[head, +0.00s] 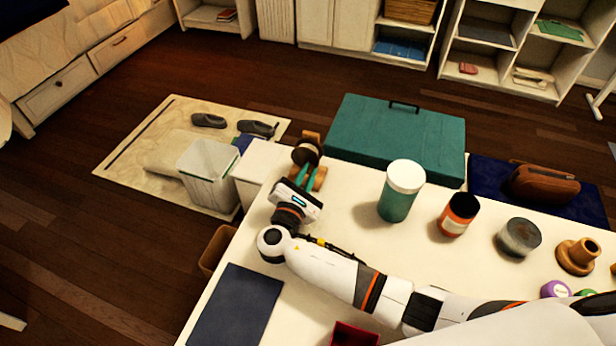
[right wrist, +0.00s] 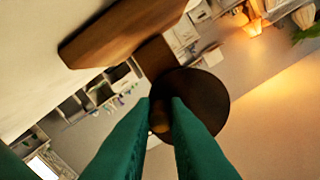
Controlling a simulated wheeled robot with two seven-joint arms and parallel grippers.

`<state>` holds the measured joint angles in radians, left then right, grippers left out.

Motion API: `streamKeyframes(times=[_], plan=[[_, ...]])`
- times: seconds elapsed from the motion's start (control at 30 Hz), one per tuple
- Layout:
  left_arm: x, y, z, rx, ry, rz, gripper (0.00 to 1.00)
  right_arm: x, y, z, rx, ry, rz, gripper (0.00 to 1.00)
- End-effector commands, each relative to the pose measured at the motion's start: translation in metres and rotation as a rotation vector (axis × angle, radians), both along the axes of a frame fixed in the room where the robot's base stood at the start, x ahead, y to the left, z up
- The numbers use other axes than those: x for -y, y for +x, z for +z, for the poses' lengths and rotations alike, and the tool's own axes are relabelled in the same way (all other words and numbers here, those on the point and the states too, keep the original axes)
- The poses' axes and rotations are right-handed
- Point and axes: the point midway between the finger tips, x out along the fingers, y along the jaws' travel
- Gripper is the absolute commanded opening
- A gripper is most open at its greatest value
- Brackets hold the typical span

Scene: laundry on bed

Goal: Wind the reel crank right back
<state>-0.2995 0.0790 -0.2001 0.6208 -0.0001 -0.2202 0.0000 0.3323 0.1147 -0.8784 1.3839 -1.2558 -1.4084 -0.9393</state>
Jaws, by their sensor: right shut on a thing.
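The reel (head: 307,152) stands at the far left corner of the white table, a dark round drum on a wooden base (head: 318,178). In the right wrist view the dark drum (right wrist: 205,105) and its wooden stand (right wrist: 120,30) show close up. My right gripper (head: 306,176) reaches to the reel from the near side, its green fingers shut on the crank knob (right wrist: 160,118), a small brown piece between the fingertips. The fingers hide part of the crank. My left gripper is not in view.
A dark blue mat (head: 236,308) and a red box (head: 355,335) lie nearer. A teal case (head: 395,138) is behind the table.

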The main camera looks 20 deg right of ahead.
Motion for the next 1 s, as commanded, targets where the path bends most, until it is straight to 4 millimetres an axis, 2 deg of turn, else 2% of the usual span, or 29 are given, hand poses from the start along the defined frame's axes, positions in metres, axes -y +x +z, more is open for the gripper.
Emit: streamKeyframes(times=[0.63, 0.67, 0.77, 1.0], plan=[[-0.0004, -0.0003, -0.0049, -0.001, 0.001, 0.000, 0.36, -0.0010, 0.0002, -0.0015, 0.032, 0.051, 0.000, 0.00], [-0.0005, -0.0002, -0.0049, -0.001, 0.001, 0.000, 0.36, -0.0010, 0.0002, -0.0015, 0.032, 0.051, 0.000, 0.17], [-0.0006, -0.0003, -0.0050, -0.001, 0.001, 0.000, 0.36, -0.0010, 0.0003, -0.0015, 0.033, 0.050, 0.001, 0.33], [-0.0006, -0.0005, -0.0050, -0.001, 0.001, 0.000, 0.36, -0.0010, 0.0004, -0.0012, 0.033, 0.050, 0.000, 0.35]])
